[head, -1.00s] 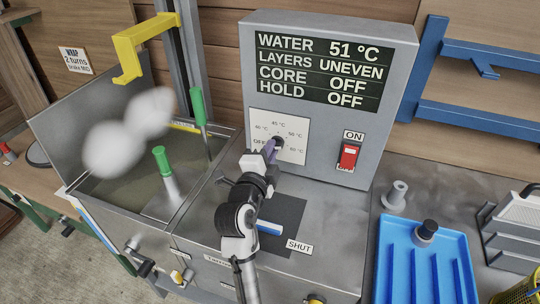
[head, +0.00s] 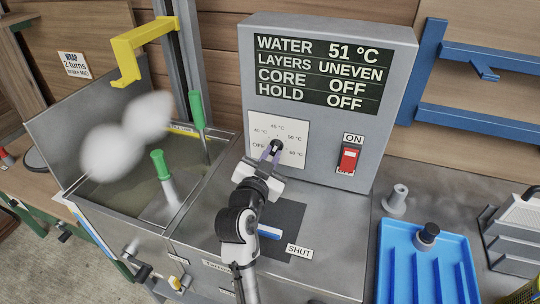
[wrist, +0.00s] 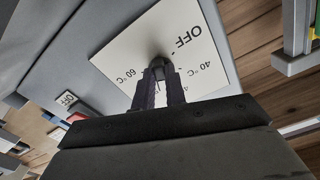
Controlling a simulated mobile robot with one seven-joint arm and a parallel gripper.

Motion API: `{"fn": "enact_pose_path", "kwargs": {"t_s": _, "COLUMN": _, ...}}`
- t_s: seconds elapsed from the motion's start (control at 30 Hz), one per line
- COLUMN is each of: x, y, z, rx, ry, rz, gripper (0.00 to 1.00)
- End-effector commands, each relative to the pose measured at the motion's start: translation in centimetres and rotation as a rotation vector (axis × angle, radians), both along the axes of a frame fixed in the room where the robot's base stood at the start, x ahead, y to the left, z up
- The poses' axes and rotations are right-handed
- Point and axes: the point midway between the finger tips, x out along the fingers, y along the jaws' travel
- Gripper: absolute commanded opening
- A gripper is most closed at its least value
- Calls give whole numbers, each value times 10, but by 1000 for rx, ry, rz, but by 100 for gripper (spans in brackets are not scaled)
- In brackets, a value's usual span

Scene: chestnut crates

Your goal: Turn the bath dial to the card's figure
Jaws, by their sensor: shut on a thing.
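The bath dial is a small dark knob (head: 275,146) on a white scale plate (head: 291,160), marked OFF, 40, 45, 50 and 60 °C, on the grey control box. My gripper (head: 271,155) is shut on the knob from the front, its two purple fingers on either side. The wrist view shows the knob (wrist: 159,65) between the fingertips (wrist: 160,78). Which mark the dial points at cannot be told. The display (head: 319,75) reads WATER 51 °C, LAYERS UNEVEN, CORE OFF, HOLD OFF. A white card (head: 75,62) at the left reads WRAP, 2 turns, brake MID.
A red switch (head: 348,159) sits right of the dial. An open water tank (head: 110,207) with green-handled tools and white vapour is at left, under a yellow hook (head: 127,62). A blue tray (head: 402,275) and a grey peg (head: 396,197) stand at right.

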Motion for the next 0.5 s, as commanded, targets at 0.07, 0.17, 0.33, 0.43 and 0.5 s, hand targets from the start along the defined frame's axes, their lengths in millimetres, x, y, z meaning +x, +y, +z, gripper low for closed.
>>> {"fn": "enact_pose_path", "kwargs": {"t_s": 0.07, "x": 0, "y": -1, "z": 2, "rx": -63, "ry": 17, "rz": -1, "gripper": 0}}
{"fn": "enact_pose_path", "kwargs": {"t_s": 0.17, "x": 0, "y": -1, "z": 2, "rx": -134, "ry": 40, "rz": 0, "gripper": 0}}
{"fn": "enact_pose_path", "kwargs": {"t_s": 0.33, "x": 0, "y": -1, "z": 2, "rx": -234, "ry": 72, "rz": 0, "gripper": 0}}
{"fn": "enact_pose_path", "kwargs": {"t_s": 0.43, "x": 0, "y": -2, "z": 2, "rx": -277, "ry": 87, "rz": 0, "gripper": 0}}
{"fn": "enact_pose_path", "kwargs": {"t_s": 0.5, "x": 0, "y": -2, "z": 2, "rx": -301, "ry": 93, "rz": 0, "gripper": 0}}
